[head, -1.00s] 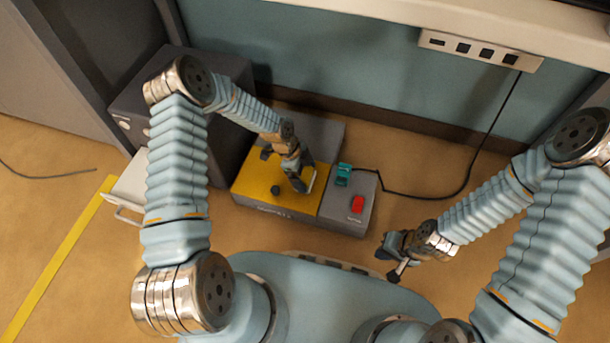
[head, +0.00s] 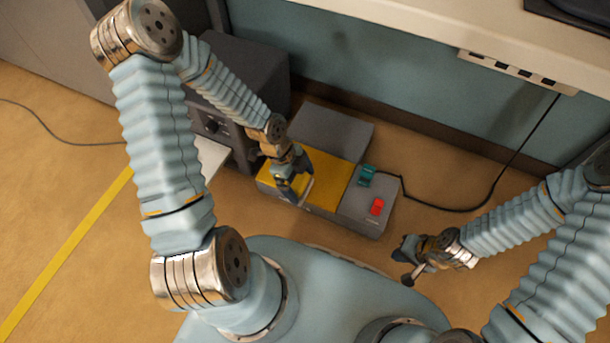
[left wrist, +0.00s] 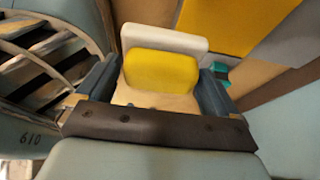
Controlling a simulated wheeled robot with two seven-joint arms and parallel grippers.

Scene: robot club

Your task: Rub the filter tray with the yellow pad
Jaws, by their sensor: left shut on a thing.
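My left gripper (head: 290,185) is shut on the yellow pad (left wrist: 160,72), which has a white backing (left wrist: 165,38) and sits between its two fingers. In the head view the gripper is over the front of the yellow-topped machine (head: 336,177), with only a pale edge of the pad (head: 308,190) showing. The filter tray (head: 212,157) seems to be the white tray sticking out of the dark box at left; my left arm hides much of it. My right gripper (head: 408,262) hangs over the floor at right; its opening is unclear.
The dark box (head: 242,82) stands behind my left arm. The machine's grey right part carries a teal piece (head: 367,176) and a red switch (head: 377,207). A black cable (head: 470,207) runs up to a socket strip (head: 517,72).

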